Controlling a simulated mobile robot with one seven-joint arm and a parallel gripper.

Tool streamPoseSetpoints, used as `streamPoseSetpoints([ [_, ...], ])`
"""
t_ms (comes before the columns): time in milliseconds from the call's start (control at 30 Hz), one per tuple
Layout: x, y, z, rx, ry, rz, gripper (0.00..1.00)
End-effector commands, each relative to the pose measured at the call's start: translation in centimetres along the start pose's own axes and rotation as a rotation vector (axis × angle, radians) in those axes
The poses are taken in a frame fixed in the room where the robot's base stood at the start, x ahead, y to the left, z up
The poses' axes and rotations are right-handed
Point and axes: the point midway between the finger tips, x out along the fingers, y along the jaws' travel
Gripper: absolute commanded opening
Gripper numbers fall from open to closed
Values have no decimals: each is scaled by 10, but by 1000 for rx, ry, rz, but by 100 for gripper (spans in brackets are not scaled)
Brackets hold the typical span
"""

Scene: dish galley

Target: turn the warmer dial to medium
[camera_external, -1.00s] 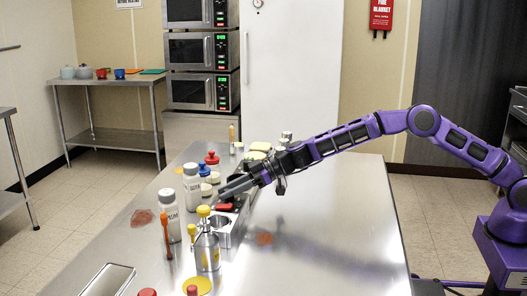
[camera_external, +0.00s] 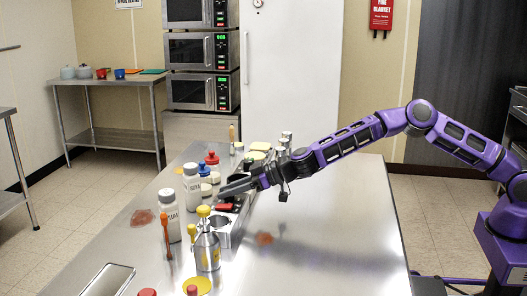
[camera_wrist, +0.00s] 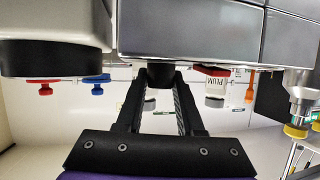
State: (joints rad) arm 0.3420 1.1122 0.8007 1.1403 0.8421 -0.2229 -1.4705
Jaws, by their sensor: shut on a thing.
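The warmer (camera_external: 224,240) is a grey metal box with round wells on the steel counter; its grey wall (camera_wrist: 190,38) fills the upper middle of the wrist view. The dial (camera_wrist: 160,74) is a small black knob at the warmer's edge in the wrist view. My gripper (camera_wrist: 160,88) is shut on it, with a finger at each side. The fingertips partly hide the dial, and its setting cannot be read. In the external view my gripper (camera_external: 224,190) is over the warmer's far end, and the dial cannot be made out.
Red- and blue-topped jars (camera_external: 203,170) stand behind. The counter's right side (camera_external: 340,230) is clear.

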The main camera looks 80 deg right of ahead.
Motion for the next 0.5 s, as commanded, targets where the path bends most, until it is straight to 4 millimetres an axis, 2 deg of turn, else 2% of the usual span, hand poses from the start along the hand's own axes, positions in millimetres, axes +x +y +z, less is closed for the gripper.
streamPoseSetpoints([
  [300, -4, -5, -10, 72, 10, 194, 0],
  [500, -3, -5, -9, 150, 20, 370, 0],
])
